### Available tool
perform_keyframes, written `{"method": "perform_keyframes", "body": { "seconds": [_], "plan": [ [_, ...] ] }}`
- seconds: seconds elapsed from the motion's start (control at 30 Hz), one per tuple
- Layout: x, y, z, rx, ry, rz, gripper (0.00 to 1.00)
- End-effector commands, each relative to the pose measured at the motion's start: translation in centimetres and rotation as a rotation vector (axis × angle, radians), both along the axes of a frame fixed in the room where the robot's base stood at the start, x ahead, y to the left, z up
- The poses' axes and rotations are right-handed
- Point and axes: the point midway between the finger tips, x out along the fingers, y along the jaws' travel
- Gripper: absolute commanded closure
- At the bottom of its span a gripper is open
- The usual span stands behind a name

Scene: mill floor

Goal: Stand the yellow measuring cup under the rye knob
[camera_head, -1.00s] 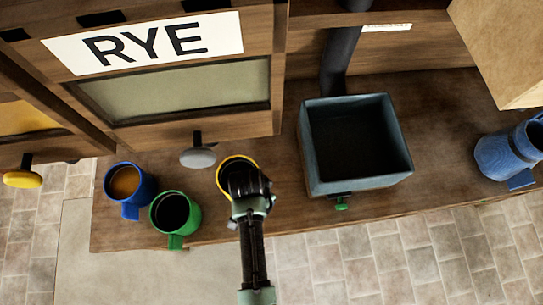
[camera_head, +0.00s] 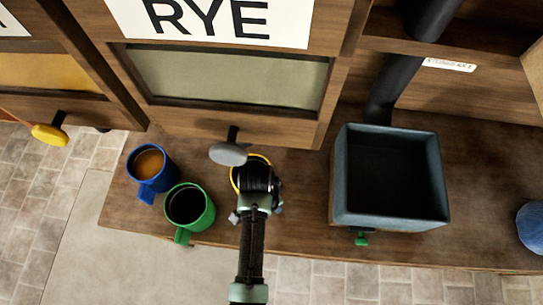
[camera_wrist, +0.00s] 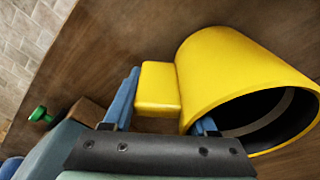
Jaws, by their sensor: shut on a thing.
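The yellow measuring cup (camera_wrist: 225,70) fills the right of the wrist view, its dark mouth turned to the lower right. My gripper (camera_wrist: 165,108) is shut on its block-shaped handle (camera_wrist: 158,85). In the head view my gripper (camera_head: 257,190) hides most of the cup, and only a thin yellow rim (camera_head: 234,178) shows. The rye knob (camera_head: 228,153) is a grey disc on a dark stem below the RYE label (camera_head: 205,20). The cup appears just right of and slightly below the knob in the picture. Its height above the counter is unclear.
A blue mug (camera_head: 135,178) with brown contents and a green mug (camera_head: 207,222) stand left of my gripper on the wooden counter (camera_head: 300,225). A blue-grey bin (camera_head: 392,222) stands to the right. A yellow knob (camera_head: 50,135) is at left, a blue vessel (camera_head: 532,228) at the right edge.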

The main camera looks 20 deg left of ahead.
Motion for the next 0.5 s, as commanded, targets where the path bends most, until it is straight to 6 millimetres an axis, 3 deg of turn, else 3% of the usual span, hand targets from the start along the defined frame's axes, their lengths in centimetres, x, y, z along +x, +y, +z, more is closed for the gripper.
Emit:
{"method": "perform_keyframes", "body": {
  "seconds": [0.23, 0.27, 0.43, 0.5],
  "plan": [
    [0.03, 0.01, 0.03, 0.000, -0.001, 0.000, 1.00],
    [0.03, 0.01, 0.03, 0.000, -0.001, 0.000, 0.41],
    [0.02, 0.00, 0.02, 0.001, 0.000, 0.000, 0.10],
    [0.01, -0.01, 0.02, 0.000, 0.000, 0.000, 0.07]
  ]
}}
